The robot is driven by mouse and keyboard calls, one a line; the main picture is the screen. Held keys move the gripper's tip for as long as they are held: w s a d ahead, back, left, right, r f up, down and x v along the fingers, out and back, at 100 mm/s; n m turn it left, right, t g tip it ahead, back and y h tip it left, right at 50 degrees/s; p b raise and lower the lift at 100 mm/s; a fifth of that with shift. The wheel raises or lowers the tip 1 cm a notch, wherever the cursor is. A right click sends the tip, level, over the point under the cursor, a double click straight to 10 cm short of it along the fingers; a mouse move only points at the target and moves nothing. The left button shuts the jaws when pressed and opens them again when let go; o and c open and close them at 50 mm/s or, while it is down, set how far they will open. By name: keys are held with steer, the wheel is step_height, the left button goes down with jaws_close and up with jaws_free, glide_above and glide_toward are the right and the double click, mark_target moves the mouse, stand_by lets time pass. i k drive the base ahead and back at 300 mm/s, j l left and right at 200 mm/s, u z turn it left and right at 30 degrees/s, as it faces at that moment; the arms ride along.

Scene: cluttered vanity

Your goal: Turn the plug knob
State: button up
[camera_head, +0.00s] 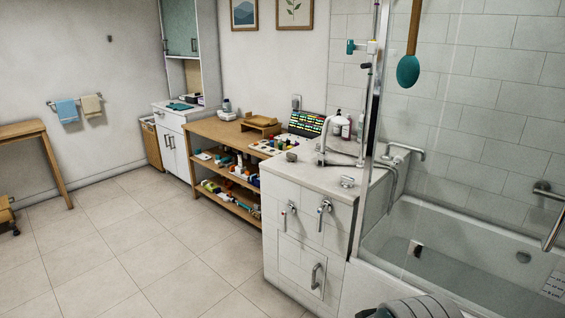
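A white vanity (310,232) stands right of centre with a pale countertop (315,180). A small chrome knob-like fitting (347,182) sits on the countertop near its front right edge. It may be the plug knob, but I cannot tell for certain. A tall curved tap (323,150) rises behind it. Two lever handles, one at the left (284,220) and one at the right (325,206), are on the vanity front. A round fitting (523,257) is on the bathtub wall. A grey ribbed part of mine shows at the bottom edge; my gripper's fingers are not visible.
A glass screen and its metal post (372,110) stand right of the vanity, before the bathtub (450,235). A wooden shelf unit (222,137) full of small items stands to its left. The tiled floor (140,240) at left is open.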

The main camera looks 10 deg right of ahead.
mark_target(292, 157)
steer(key=i+z, duration=0.2)
steer(key=i, duration=0.15)
steer(key=z, duration=2.05)
steer(key=i+j, duration=0.1)
steer(key=j, duration=1.2)
steer(key=i+j, duration=0.15)
steer(key=j, duration=1.15)
steer(key=i+j, duration=0.15)
steer(key=j, duration=1.2)
